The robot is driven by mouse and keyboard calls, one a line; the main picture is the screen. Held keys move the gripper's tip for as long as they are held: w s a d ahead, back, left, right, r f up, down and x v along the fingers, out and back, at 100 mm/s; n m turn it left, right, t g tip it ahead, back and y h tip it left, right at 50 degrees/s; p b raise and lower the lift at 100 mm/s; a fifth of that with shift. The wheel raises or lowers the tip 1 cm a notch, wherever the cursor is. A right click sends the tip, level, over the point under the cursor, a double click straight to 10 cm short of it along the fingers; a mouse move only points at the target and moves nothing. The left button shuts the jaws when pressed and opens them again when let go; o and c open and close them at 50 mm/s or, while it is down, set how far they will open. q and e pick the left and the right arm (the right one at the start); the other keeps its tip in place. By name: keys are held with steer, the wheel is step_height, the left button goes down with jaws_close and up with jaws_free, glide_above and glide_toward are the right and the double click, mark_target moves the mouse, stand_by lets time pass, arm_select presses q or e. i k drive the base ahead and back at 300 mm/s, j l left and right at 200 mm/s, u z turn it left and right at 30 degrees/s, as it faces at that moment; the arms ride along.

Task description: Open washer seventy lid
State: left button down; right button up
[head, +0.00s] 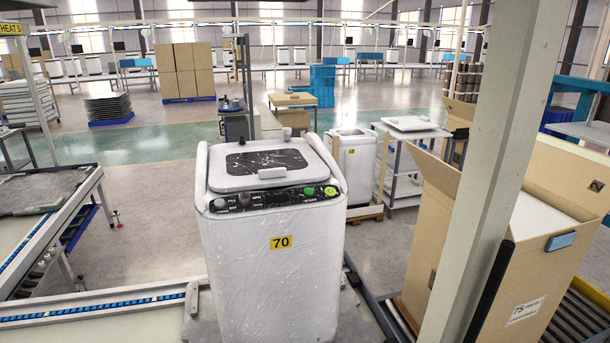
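The white washer (270,265) with the yellow label 70 (281,242) stands upright directly in front of me. Its lid (266,163), with a dark marbled window, lies shut on the top. The control panel (265,199) with knobs and a green and a yellow button runs along the near edge of the top. A pale lip shows at the lid's near edge, just behind the panel. Neither of my grippers is in the head view.
A roller conveyor (80,225) runs on the left. A pale post (490,170) rises at the right, before an open cardboard box (545,235) labelled 75. Another white washer (356,165) and a metal table (412,130) stand behind. The floor (150,190) behind left is clear.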

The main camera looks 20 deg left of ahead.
mark_target(247, 169)
steer(key=j+u, duration=0.35)
steer(key=i+j+u, duration=0.15)
steer(key=u, duration=0.2)
